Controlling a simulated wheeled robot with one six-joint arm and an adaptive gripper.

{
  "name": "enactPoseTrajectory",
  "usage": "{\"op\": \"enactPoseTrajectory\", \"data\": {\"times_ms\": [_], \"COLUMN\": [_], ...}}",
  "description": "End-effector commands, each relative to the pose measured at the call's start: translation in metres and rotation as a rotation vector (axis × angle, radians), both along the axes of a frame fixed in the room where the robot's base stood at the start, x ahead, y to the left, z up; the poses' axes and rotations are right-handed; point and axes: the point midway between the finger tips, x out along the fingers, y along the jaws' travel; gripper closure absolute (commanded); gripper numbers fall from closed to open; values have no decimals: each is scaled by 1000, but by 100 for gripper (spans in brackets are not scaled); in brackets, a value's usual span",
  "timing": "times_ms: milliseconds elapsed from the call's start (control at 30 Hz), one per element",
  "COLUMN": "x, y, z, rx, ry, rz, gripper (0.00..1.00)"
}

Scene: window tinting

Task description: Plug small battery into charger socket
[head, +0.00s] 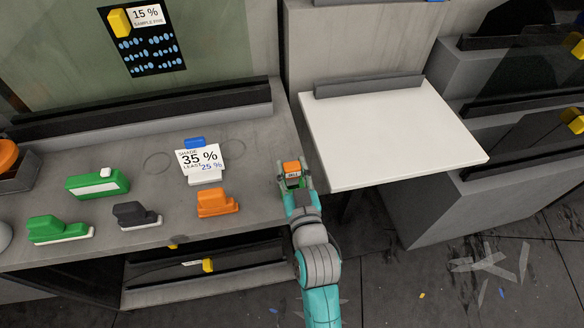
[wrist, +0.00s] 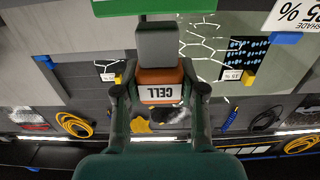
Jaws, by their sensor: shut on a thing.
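My gripper (head: 293,183) is shut on a small orange battery (head: 291,167), held at the right end of the grey bench. In the wrist view the gripper (wrist: 160,98) has a finger on each side of the orange battery (wrist: 160,77), which carries a white label reading CELL. A grey block (wrist: 160,42) extends from its far end, towards a green surface (wrist: 150,8) at the top edge. I cannot tell whether these touch. No charger socket can be clearly made out. A green box (head: 84,187) with a white strip and white knob lies at the left of the bench.
The grey bench (head: 255,205) bears a green tool (head: 52,229), a dark grey tool (head: 133,213), an orange tool (head: 215,202) and a shade card (head: 200,157). A bare white table (head: 400,135) stands to the right. Yellow-tabbed dark panels stand at far right.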

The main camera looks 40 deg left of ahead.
Motion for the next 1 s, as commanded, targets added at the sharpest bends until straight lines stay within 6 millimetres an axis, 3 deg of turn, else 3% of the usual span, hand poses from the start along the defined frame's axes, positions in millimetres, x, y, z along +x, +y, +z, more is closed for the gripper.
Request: {"op": "enactPoseTrajectory", "data": {"times_ms": [1000], "x": [0], "y": [0], "z": [-12], "rx": [1], "ry": [-1], "rz": [0], "gripper": [97]}}
